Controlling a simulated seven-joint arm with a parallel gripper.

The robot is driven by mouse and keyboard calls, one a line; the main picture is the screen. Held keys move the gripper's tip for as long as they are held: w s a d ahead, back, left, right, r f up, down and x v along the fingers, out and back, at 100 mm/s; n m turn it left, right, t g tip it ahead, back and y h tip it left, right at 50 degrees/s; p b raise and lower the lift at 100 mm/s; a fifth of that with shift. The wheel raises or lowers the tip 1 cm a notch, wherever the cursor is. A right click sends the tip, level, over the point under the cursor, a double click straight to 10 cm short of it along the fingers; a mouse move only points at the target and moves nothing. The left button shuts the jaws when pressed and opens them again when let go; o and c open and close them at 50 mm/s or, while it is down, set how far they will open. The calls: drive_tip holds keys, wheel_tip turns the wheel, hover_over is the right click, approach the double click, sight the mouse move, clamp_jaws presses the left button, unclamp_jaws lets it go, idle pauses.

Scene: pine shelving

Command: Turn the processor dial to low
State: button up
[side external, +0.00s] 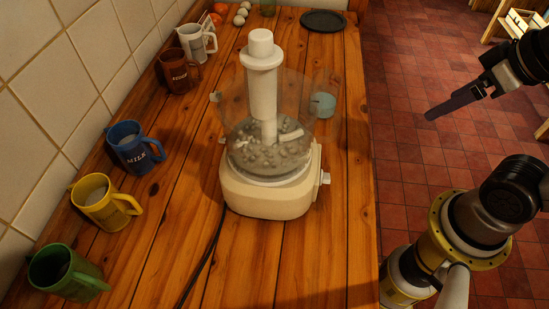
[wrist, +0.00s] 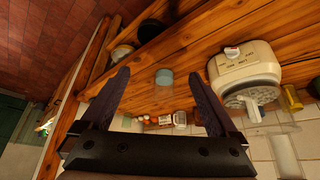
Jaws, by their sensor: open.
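The cream food processor (side external: 268,200) stands upright on the wooden counter, with a clear bowl holding pale lumps and a white feed tube on top. Its white dial (side external: 325,178) sticks out of the right side of the base. In the wrist view the processor (wrist: 262,65) appears upside down at the right, and the dial (wrist: 232,52) shows a reddish mark among small labels I cannot read surely. My gripper (side external: 432,115) is off the counter's right edge, above the floor, apart from the dial. In the wrist view its fingers (wrist: 158,76) are spread and empty.
A green mug (side external: 65,275), yellow mug (side external: 105,203), blue mug (side external: 135,148) and others line the tiled wall. A glass (side external: 323,103) of bluish contents stands behind the processor. A dark plate (side external: 323,20) lies at the back. The counter right of the dial is clear.

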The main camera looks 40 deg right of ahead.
sight(327, 176)
drive_tip(key=shift+c, duration=1.1)
drive_tip(key=shift+n, duration=0.3)
drive_tip(key=shift+c, duration=0.5)
drive_tip(key=w+a+f+n+g+y, duration=0.1)
drive_tip(key=w+a+n+g+y, duration=0.55)
drive_tip(key=w+a+n, duration=0.2)
drive_tip(key=shift+m+y, duration=0.45)
drive_tip(key=shift+m, duration=0.2)
drive_tip(key=x, duration=0.5)
drive_tip(key=w+d+f+x, duration=0.1)
drive_tip(key=x, duration=1)
drive_tip(key=shift+w+d+f, duration=0.1)
drive_tip(key=shift+w+f, duration=0.3)
drive_tip(key=shift+f, duration=0.05)
clamp_jaws()
